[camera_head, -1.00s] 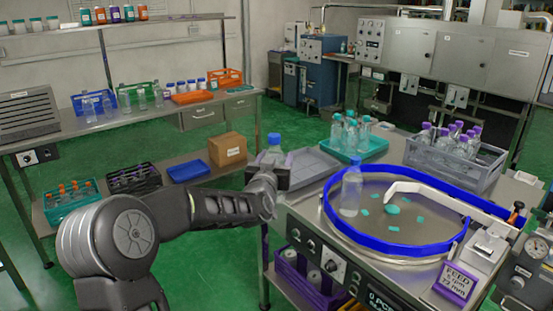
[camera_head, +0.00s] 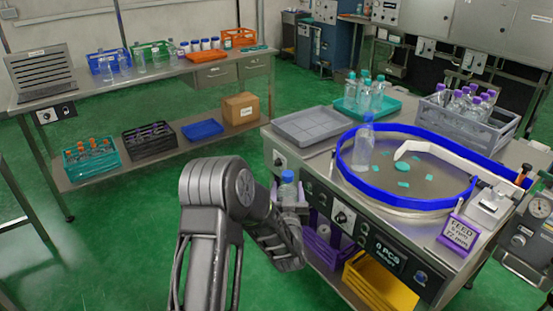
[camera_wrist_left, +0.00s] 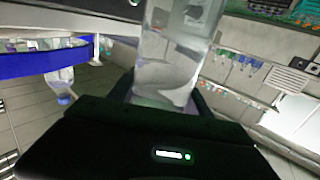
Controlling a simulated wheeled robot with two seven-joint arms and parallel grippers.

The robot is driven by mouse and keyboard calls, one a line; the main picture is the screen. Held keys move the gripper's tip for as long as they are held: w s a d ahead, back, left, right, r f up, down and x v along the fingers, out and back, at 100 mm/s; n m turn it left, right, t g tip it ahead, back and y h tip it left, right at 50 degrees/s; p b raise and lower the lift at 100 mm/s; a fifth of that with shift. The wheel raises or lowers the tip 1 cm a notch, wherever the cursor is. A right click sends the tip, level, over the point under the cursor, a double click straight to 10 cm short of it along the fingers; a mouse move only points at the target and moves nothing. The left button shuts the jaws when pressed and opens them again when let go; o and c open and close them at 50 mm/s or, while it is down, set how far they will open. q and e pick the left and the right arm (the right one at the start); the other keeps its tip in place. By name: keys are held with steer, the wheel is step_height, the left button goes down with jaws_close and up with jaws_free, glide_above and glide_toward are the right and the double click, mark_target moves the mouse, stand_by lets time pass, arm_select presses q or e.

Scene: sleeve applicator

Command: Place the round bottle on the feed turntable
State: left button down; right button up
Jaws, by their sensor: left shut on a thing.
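My left gripper (camera_head: 288,208) is shut on a clear round bottle (camera_head: 289,192) with a blue cap. It holds the bottle in front of the machine's front panel, lower in the picture than the turntable and left of it. In the left wrist view the held bottle (camera_wrist_left: 175,62) fills the space between the fingers, and its cap is out of frame. The feed turntable (camera_head: 425,178) is a grey disc inside a blue guide rail. Another clear bottle with a blue cap (camera_head: 362,153) stands at its left side; a bottle beside the blue rail shows in the wrist view (camera_wrist_left: 61,80). My right gripper is not in view.
A grey tray (camera_head: 312,126) lies left of the turntable. Behind are a teal tray of bottles (camera_head: 345,106) and a grey crate (camera_head: 462,132) of purple-capped bottles. Several flat teal pieces and a white guide arm (camera_head: 455,162) are on the disc. Purple and yellow (camera_head: 378,290) crates sit below.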

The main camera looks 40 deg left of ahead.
arm_select(q)
steer(key=s+d+f+m+t+h, duration=0.1)
steer(key=d+f, duration=0.5)
steer(key=d, duration=0.5)
steer(key=s+d+r+m+t+h, duration=0.1)
steer(key=d+r+m+h, duration=0.1)
steer(key=d, duration=0.7)
steer(key=s+d+r+m+t+h, duration=0.1)
steer(key=d+r+h, duration=0.3)
steer(key=d, duration=0.5)
steer(key=s+d+r+m+h, duration=0.1)
steer(key=d+r+m+h, duration=0.2)
steer(key=d, duration=0.7)
steer(key=shift+s+r+m+t+h, duration=0.15)
steer(key=shift+m+t+h, duration=0.15)
steer(key=shift+t+h, duration=0.15)
